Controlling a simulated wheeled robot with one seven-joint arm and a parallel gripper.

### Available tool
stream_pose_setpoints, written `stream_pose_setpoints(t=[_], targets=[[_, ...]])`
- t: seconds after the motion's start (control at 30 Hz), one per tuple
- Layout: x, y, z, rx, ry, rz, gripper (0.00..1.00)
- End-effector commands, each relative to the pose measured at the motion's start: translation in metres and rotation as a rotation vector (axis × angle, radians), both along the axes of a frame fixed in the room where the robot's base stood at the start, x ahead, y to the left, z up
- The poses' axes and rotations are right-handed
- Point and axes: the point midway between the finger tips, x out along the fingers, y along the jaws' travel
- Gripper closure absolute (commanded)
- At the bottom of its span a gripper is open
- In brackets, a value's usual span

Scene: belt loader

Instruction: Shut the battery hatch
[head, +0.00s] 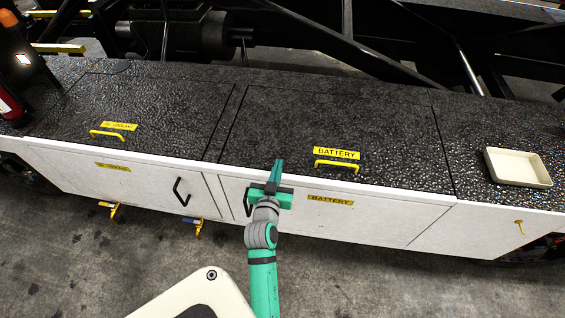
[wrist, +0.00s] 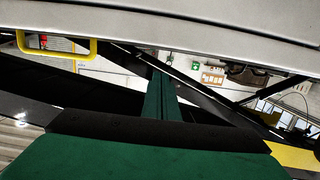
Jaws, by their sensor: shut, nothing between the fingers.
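The battery hatch (head: 330,120) is a black textured lid in the loader's top deck, with a yellow BATTERY label (head: 337,153) and a yellow handle (head: 337,166) near its front edge. In the head view it lies flat, level with the deck around it as far as I can tell. My gripper (head: 278,165) is shut and empty, at the hatch's front edge, left of the yellow handle. I cannot tell if it touches the lid. In the wrist view my shut fingers (wrist: 161,95) point away, with a yellow handle (wrist: 58,46) at upper left.
The oil coolant hatch (head: 150,105) lies to the left, with its own yellow handle (head: 107,135). A cream tray (head: 517,183) sits on the deck at right. White side panels (head: 370,226) with black handles stand below. Dark beams (head: 340,45) run behind the deck.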

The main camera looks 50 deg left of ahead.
Motion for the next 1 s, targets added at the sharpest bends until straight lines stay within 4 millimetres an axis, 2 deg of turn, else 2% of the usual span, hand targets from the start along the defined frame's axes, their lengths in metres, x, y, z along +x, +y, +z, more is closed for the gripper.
stream_pose_setpoints(t=[0.47,0.57,0.77,1.0], targets=[[0.000,0.001,0.003,0.001,-0.001,0.001,1.00],[0.000,0.001,0.011,0.001,-0.002,-0.001,1.00],[0.001,0.000,0.043,0.005,-0.002,-0.002,1.00],[-0.025,-0.026,0.026,-0.004,0.001,-0.001,1.00]])
